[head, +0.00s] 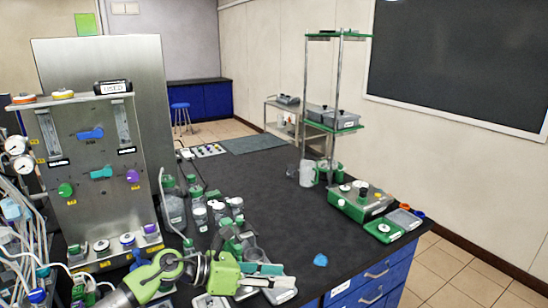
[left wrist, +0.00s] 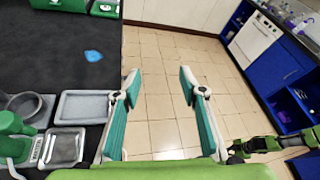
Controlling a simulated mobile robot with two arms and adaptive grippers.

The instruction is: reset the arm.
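My left arm comes in from the lower left of the head view, with its green joints (head: 165,268) low over the front of the dark bench. My left gripper (head: 268,280) is at the bench's front edge, near small trays and glassware. In the left wrist view its two teal-padded fingers stand wide apart, so the gripper (left wrist: 159,83) is open. Only floor tiles show between the fingers, and it holds nothing. A green and black arm part, seemingly of my right arm (left wrist: 268,146), shows at the lower right of the wrist view. Its fingers cannot be made out.
A steel bioreactor panel (head: 95,150) stands at the left. Bottles (head: 173,208) and jars crowd the bench beside my gripper. A blue piece (head: 320,260) lies to its right. A green-based device (head: 360,200) stands at the right. The bench's middle is clear.

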